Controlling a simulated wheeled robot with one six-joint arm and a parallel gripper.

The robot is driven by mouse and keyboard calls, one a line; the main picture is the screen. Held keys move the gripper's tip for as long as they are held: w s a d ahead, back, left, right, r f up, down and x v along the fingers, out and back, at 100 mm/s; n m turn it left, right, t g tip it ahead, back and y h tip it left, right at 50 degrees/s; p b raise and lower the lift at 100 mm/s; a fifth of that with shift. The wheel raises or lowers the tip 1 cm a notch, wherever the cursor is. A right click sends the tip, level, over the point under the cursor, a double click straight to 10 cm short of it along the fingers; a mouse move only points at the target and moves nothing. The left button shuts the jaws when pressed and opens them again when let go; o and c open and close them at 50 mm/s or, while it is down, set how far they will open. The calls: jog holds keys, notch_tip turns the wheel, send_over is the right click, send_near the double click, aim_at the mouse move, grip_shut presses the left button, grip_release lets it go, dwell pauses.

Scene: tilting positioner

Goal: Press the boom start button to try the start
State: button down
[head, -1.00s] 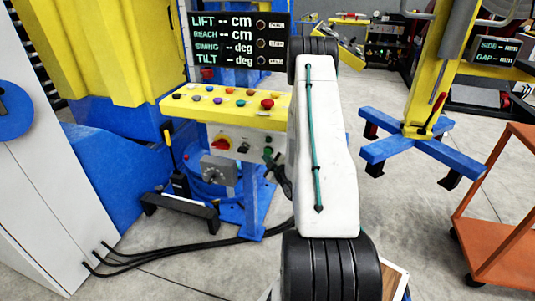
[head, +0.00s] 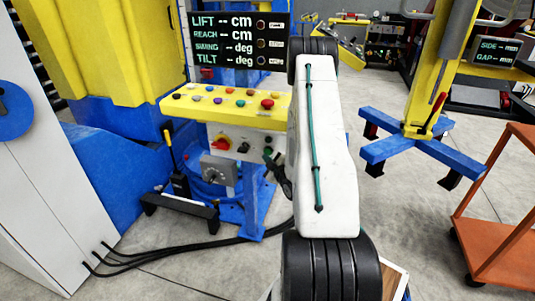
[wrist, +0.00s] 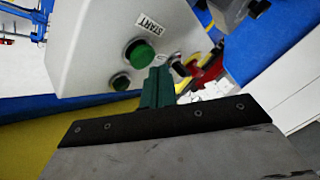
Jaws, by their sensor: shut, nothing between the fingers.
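The boom start button is a green round button (wrist: 139,53) in a dark ring, beside a START label (wrist: 149,27) on a pale control box (wrist: 90,50). My gripper (wrist: 157,88) is shut and empty, its green fingers together. In the wrist view the fingertips appear just below and right of the button; I cannot tell whether they touch the box. A second, smaller button (wrist: 121,82) sits lower left of the start button. In the head view the control box (head: 232,142) stands under the yellow panel, and my arm hides its right end.
The yellow panel (head: 180,108) above carries several coloured knobs and a red mushroom button (head: 267,103). A red and yellow rotary switch (head: 221,144) is on the box. The display (head: 239,40) shows dashes. Black cables (head: 190,245) cross the floor. An orange cart (head: 500,220) stands right.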

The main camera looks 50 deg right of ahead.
jog(key=shift+d, duration=0.1)
dwell(0.4)
jog(key=shift+w+d, duration=0.15)
jog(key=shift+d, duration=0.1)
jog(key=shift+w+d, duration=0.2)
jog(key=shift+d, duration=0.25)
dwell(0.6)
dwell(0.4)
jog(key=shift+s+a, duration=0.35)
jog(key=shift+a, duration=0.45)
jog(key=shift+s+a, duration=0.3)
jog(key=shift+a, duration=0.5)
jog(key=shift+s+a, duration=0.35)
jog(key=shift+a, duration=0.4)
jog(key=shift+s+a, duration=0.3)
jog(key=shift+a, duration=0.5)
